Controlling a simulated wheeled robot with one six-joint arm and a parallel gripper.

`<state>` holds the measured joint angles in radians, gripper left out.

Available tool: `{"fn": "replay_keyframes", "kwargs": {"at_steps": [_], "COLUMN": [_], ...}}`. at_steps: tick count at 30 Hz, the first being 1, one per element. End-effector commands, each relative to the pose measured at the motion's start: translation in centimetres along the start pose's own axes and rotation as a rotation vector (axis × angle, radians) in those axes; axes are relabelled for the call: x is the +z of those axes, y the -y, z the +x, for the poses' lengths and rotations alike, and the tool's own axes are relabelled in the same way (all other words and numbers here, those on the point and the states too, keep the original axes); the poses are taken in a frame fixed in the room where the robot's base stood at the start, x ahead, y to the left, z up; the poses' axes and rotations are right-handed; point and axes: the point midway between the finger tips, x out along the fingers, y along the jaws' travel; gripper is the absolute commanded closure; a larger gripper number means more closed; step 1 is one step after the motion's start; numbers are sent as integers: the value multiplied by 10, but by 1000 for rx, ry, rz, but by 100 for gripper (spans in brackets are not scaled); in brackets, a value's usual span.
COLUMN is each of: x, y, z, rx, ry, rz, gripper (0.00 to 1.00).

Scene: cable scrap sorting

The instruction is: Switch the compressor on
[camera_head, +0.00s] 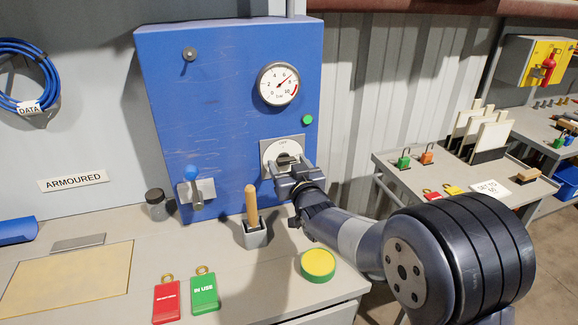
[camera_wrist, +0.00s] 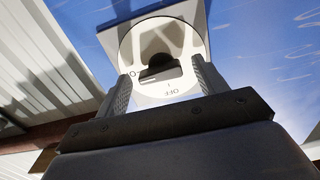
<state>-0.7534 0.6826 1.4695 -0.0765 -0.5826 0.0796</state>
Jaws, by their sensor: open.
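The compressor panel is a blue cabinet (camera_head: 225,110) against the wall, with a pressure gauge (camera_head: 279,84) and a small green light or button (camera_head: 308,120). Its rotary switch (camera_head: 284,160) has a dark knob on a pale round plate marked OFF at the top. In the wrist view the dark knob (camera_wrist: 160,68) sits between my fingers, with the OFF mark showing below it, upside down. My gripper (camera_head: 290,167) is in front of the switch. Its two fingers (camera_wrist: 161,85) are apart on either side of the knob; I cannot tell whether they touch it.
A lever (camera_head: 193,185) with a blue knob is at the cabinet's lower left.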

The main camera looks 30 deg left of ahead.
Motion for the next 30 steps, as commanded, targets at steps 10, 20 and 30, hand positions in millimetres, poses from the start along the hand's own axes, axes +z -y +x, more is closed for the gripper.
{"fn": "replay_keyframes", "kwargs": {"at_steps": [10,20,30], "x": [0,0,0], "y": [0,0,0], "z": [-18,-75,-107], "rx": [0,0,0], "ry": [-1,-1,-1], "rz": [-1,0,0], "gripper": [32,32,32]}}
